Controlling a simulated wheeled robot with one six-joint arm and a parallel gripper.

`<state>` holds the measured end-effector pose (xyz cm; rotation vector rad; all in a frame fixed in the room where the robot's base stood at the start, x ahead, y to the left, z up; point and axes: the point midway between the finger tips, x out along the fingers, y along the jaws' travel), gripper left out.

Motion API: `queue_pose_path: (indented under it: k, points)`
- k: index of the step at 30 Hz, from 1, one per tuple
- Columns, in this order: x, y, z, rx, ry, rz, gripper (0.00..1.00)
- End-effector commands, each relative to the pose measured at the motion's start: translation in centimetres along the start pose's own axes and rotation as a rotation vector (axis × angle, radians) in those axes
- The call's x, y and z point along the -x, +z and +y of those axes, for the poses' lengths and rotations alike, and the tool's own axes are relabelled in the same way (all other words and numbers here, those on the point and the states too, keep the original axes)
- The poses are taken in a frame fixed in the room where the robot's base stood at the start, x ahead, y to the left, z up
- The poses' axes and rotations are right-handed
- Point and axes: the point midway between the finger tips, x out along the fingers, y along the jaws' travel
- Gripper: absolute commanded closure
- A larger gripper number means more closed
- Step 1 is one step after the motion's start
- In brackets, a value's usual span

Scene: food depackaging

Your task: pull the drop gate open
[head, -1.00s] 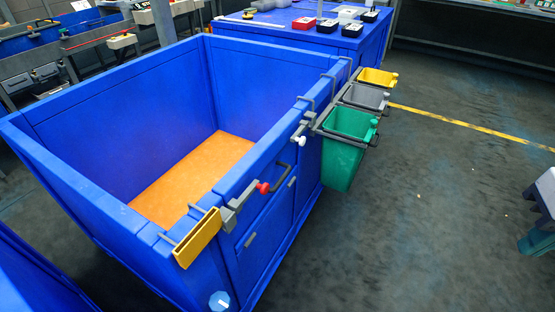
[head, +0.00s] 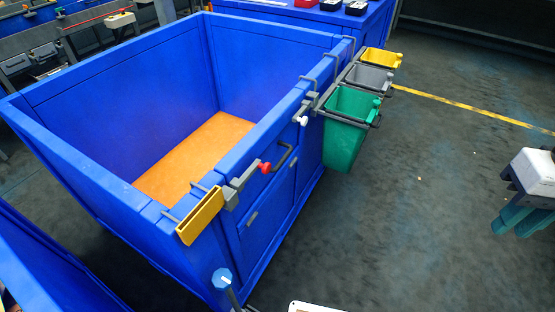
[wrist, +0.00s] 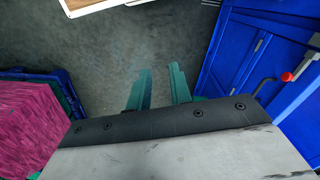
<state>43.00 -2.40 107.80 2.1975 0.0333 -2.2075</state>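The drop gate (head: 270,198) is a blue panel in the near-right side of a large blue bin (head: 95,130). It stands upright and looks flush with the wall. A dark bar handle (head: 291,156) is at its upper part, with a red knob (head: 265,168) on a grey latch beside it. In the wrist view the handle (wrist: 262,86) and red knob (wrist: 287,77) are at the right edge. My gripper (head: 512,229) is at the right of the head view, well apart from the gate. In the wrist view my gripper (wrist: 161,68) has two teal fingers apart, with nothing between them.
Green (head: 345,150), grey (head: 369,80) and yellow (head: 382,59) tubs hang outside the bin's wall beyond the gate. A yellow holder (head: 201,215) hangs on the near corner. Bare floor (head: 430,180) lies between gate and gripper. A pink block (wrist: 35,125) is left in the wrist view.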

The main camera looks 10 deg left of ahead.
Motion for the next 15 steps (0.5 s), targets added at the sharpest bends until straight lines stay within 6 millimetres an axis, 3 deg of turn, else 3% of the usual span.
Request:
queue_pose_path:
  k: [5,11,15]
  points:
    - [-3.4,-3.5,0.0,0.075,0.05,-0.134,0.79]
    - [-8.4,-10.4,-0.1,0.279,0.127,-0.119,0.79]
    - [-12.8,-15.8,-0.8,0.488,0.168,-0.061,0.79]
